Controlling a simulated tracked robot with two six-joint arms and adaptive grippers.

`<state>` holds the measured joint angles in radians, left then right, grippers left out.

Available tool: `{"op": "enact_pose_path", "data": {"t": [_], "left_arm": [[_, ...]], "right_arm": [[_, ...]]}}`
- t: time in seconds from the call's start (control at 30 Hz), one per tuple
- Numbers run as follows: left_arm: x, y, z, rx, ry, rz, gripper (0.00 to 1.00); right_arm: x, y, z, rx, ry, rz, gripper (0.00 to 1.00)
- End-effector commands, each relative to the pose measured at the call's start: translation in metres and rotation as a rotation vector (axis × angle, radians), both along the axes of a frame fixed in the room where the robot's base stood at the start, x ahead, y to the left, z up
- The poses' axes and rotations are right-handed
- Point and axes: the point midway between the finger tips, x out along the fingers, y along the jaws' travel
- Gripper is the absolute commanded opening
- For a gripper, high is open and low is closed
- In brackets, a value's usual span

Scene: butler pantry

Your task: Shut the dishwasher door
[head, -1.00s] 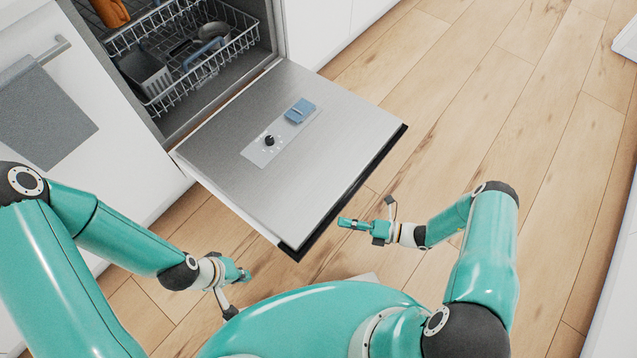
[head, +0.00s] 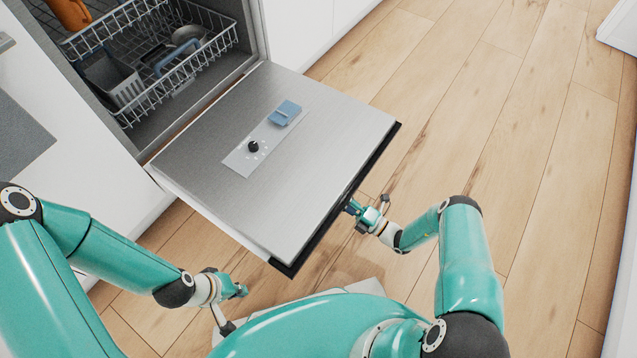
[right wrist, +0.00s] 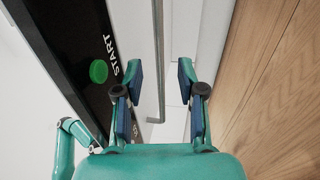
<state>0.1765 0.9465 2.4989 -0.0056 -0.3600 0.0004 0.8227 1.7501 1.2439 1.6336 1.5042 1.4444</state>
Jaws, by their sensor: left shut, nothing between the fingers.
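The dishwasher door (head: 300,155) is folded down, with its steel inner face up. A blue detergent cover (head: 285,113) and a black knob (head: 253,146) sit on it. Its black front edge (head: 325,215) faces me. In the right wrist view, this black edge (right wrist: 70,60) carries a green button and the word START. My right gripper (head: 352,207) is at the black edge, right of its middle, its tips partly hidden by it. In its own view the right gripper (right wrist: 157,95) is open, its fingers beside the edge. My left gripper (head: 243,292) is shut and empty, below the door's near corner.
The dishwasher's open cavity holds a wire rack (head: 160,75) with several items, inside the opening. White cabinets (head: 300,35) stand beside it. Wooden floor (head: 490,120) to the right is clear.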

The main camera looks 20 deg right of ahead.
Motion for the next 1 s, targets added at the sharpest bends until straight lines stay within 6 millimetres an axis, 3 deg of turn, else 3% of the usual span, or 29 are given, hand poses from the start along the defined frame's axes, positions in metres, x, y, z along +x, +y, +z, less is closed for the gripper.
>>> {"op": "enact_pose_path", "data": {"t": [0.2, 0.4, 0.83, 0.87, 1.0], "left_arm": [[0.000, 0.000, -0.005, 0.000, 0.000, 0.000, 0.00], [0.000, 0.000, -0.009, 0.000, 0.000, 0.000, 0.00], [0.000, 0.000, -0.009, 0.000, 0.000, 0.000, 0.00], [0.000, 0.000, -0.009, 0.000, 0.000, 0.000, 0.00], [0.000, 0.000, -0.009, 0.000, 0.000, 0.000, 0.00]], "right_arm": [[0.036, 0.030, 0.007, -0.001, -0.003, 0.006, 0.39], [0.058, 0.047, 0.011, -0.001, -0.001, 0.004, 0.39], [0.067, 0.053, 0.014, 0.000, 0.000, 0.002, 0.39], [0.067, 0.053, 0.014, 0.000, 0.000, 0.002, 0.38], [0.067, 0.053, 0.014, -0.001, 0.001, 0.002, 0.14]]}}
